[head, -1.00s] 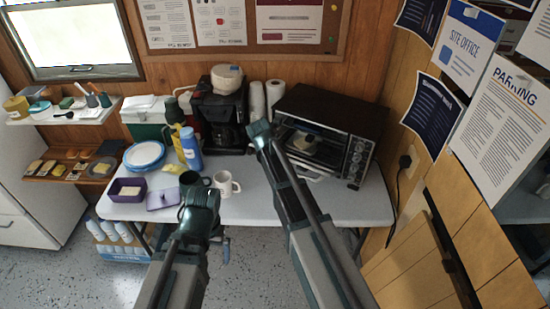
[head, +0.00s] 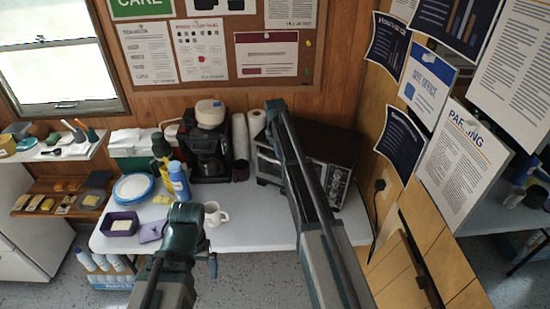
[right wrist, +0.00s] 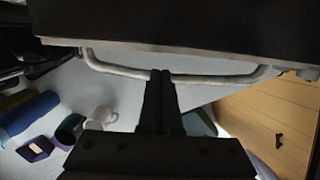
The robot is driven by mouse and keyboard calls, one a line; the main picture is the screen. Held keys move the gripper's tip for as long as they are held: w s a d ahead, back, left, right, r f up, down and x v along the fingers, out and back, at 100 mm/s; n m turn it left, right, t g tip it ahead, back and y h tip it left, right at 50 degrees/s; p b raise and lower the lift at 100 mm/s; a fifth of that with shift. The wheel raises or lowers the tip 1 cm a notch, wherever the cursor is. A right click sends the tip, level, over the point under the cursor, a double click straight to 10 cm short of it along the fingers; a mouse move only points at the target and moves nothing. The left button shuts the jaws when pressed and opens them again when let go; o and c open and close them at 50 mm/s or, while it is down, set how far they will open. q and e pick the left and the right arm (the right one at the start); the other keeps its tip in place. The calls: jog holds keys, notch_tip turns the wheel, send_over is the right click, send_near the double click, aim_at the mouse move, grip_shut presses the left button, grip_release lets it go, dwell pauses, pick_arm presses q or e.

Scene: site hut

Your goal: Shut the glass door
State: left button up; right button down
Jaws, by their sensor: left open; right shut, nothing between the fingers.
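The toaster oven (head: 335,146) stands at the right end of the table, its front partly hidden by my right arm, so how far its glass door stands open is unclear in the head view. In the right wrist view a dark panel with a pale edge crosses the top, and the metal door handle (right wrist: 215,79) runs along below it. My right gripper (right wrist: 160,74) is shut and empty, its tips overlapping the handle; whether they touch it is not clear. My left gripper (head: 212,264) is open and empty, low before the table's front edge.
A white mug (head: 214,213), purple tub (head: 122,224), blue bottle (head: 179,182) and coffee maker (head: 208,160) stand left of the oven on the table (head: 255,228). The wood wall with posted sheets closes off the right. The table in front of the oven looks clear.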

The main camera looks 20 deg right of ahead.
jog(key=shift+w+d+r, duration=0.1)
jog(key=shift+w+d, duration=0.3)
jog(key=shift+r, duration=0.1)
dwell(0.3)
notch_tip(320, 180, up, 14)
jog(key=s+a+p, duration=0.1)
jog(key=p, duration=1.2)
jog(key=shift+s+a+f+p, duration=0.2)
jog(key=shift+s+f+p, duration=0.05)
jog(key=shift+p, duration=0.1)
jog(key=s+a+f+m+b, duration=0.4)
jog(key=s+a+m, duration=0.2)
jog(key=s+a, duration=0.35)
jog(key=s+a+f+m+b, duration=0.5)
jog(key=s+a, duration=0.3)
jog(key=s, duration=0.2)
jog(key=s+a+f+m+b, duration=0.3)
jog(key=s+m, duration=0.3)
jog(key=s, duration=0.3)
jog(key=s+a+f+m+g+b, duration=0.1)
jog(key=s+a+f+m+b, duration=0.2)
jog(key=s+m, duration=0.3)
jog(key=s+a, duration=0.1)
jog(key=s, duration=0.3)
jog(key=shift+s+f, duration=0.25)
jog(key=shift+f, duration=0.05)
